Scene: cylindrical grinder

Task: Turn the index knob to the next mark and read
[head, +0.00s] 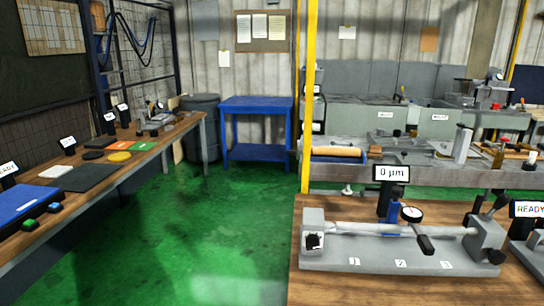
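A grey bench fixture (380,258) stands on the wooden table at the lower right. Its base carries labels 1, 2 and 3. A shaft (370,229) lies between its left end block (313,229) and right end block (485,236). A dark square patch shows on the left block; I cannot tell if this is the index knob. A round dial gauge (411,214) sits on a blue holder (394,212) at the shaft. A small display (391,173) above reads 0 µm. A black handle (425,243) sticks out below the dial. Neither gripper is in view.
A second display (527,209) reads READY at the right edge, above another grey device. A grey machine (420,177) stands behind the table. A long bench (150,145) with pads and small signs runs along the left. Green floor (210,230) is clear between.

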